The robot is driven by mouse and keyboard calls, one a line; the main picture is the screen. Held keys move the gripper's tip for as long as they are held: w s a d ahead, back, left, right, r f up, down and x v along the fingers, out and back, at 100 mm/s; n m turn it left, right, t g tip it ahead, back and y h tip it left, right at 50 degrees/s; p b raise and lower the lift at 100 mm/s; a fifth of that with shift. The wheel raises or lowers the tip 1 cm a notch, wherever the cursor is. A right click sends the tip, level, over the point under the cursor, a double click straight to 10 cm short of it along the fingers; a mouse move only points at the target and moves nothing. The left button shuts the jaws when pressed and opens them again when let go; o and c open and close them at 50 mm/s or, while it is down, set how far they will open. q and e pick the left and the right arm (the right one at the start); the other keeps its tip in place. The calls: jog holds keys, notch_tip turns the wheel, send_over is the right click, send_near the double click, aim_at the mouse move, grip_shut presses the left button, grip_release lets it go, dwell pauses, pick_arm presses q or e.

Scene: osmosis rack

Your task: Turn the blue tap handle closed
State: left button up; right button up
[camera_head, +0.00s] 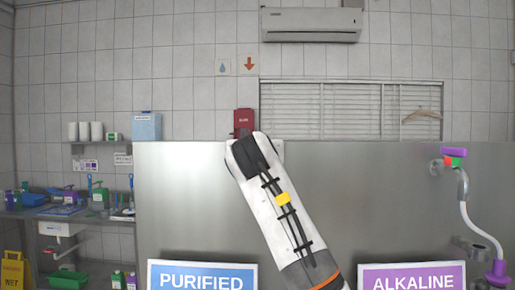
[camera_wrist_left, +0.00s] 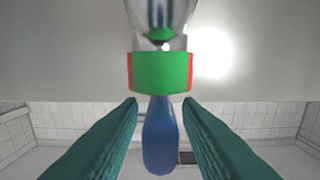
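In the left wrist view the blue tap handle (camera_wrist_left: 160,140) extends down from a green and red collar (camera_wrist_left: 160,72) under a clear spout body (camera_wrist_left: 160,20). My left gripper (camera_wrist_left: 160,104) is open, with one teal finger on each side of the handle. Narrow gaps show between the handle and both fingertips, so it does not look gripped. In the head view one of my arm links covers the middle of the steel panel (camera_head: 190,200). The blue handle and both grippers are not visible there.
A purple-handled tap (camera_head: 455,152) with a curved white spout stands at the right above the ALKALINE sign (camera_head: 412,277). The PURIFIED sign (camera_head: 202,277) is at lower left. A red box (camera_head: 243,121) sits behind the panel. A side counter with bottles (camera_head: 99,196) is far left.

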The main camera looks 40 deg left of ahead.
pick_arm(q)
grip_shut()
jog(key=shift+d+n+g+y, duration=0.1)
jog(key=shift+n+g+y, duration=0.2)
jog(key=shift+w+d+n+g+y, duration=0.15)
jog(key=shift+n+g+y, duration=0.75)
jog(key=shift+g+y, duration=0.15)
jog(key=shift+w+r+n+g+y, duration=0.1)
jog(key=shift+w+n+g+y, duration=0.05)
jog(key=shift+n+g+y, duration=0.85)
jog(key=n+g+p, duration=0.1)
jog(key=g, duration=0.1)
jog(key=n+g+y, duration=0.1)
jog(key=g, duration=0.1)
jog(key=shift+w+d+r+n+g+p, duration=0.1)
jog(key=shift+w+r+n+g+p, duration=0.05)
jog(key=shift+n+g+p, duration=0.15)
jog(key=shift+w+a+n+g+h+p, duration=0.15)
jog(key=shift+n+g+h+p, duration=0.25)
jog(key=shift+n+g+p, duration=1.7)
jog(key=shift+w+n+g+h+p, duration=0.35)
jog(key=shift+n+g+p, duration=1)
jog(key=shift+g, duration=1.5)
jog(key=shift+w+a+n+g+h+p, duration=0.1)
jog(key=shift+n+g+h+p, duration=0.4)
jog(key=shift+n+g+p, duration=1.6)
jog(key=shift+f+g+h, duration=0.25)
jog(key=shift+g+h, duration=0.35)
jog(key=shift+g, duration=0.5)
